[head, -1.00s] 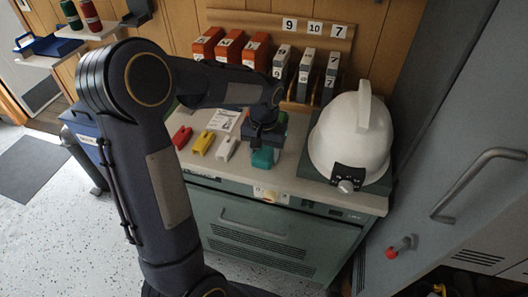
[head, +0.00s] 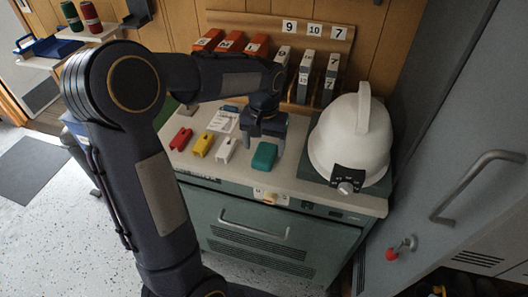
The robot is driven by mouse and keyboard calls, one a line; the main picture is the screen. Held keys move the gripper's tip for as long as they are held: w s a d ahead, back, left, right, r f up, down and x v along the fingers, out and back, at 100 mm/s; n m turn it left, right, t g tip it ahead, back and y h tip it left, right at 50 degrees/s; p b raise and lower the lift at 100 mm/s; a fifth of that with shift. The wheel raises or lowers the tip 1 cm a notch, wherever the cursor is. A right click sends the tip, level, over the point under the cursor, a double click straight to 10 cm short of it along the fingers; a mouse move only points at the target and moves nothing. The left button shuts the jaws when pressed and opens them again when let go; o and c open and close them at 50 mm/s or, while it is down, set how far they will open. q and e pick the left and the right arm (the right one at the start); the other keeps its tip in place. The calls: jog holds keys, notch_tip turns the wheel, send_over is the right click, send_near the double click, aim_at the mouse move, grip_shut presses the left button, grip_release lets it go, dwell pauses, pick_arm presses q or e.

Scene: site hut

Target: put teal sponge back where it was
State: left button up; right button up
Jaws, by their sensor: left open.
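The teal sponge (head: 264,156) lies on the light cabinet top, to the right of a white block (head: 226,150). My right gripper is not in view.
A white dome-shaped appliance (head: 345,135) with a dial stands close on the right. Orange and grey binders (head: 305,78) line the back in a rack. A printed card (head: 224,119) lies behind the blocks. The cabinet's front edge is near the sponge.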

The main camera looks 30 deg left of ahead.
aim_at(264, 154)
pick_arm(q)
notch_tip(264, 154, up, 8)
jog(key=f, duration=0.1)
jog(key=s+d+f+t+h, duration=0.1)
jog(key=s+d+t+h, duration=0.1)
jog(key=s, duration=0.8)
jog(key=s+d+f+m+t+h, duration=0.1)
jog(key=s+d+t, duration=0.2)
jog(key=s, duration=0.8)
jog(key=shift+s+d+f+t+h, duration=0.2)
jog(key=shift+d+t+h, duration=0.15)
jog(key=shift+d, duration=0.75)
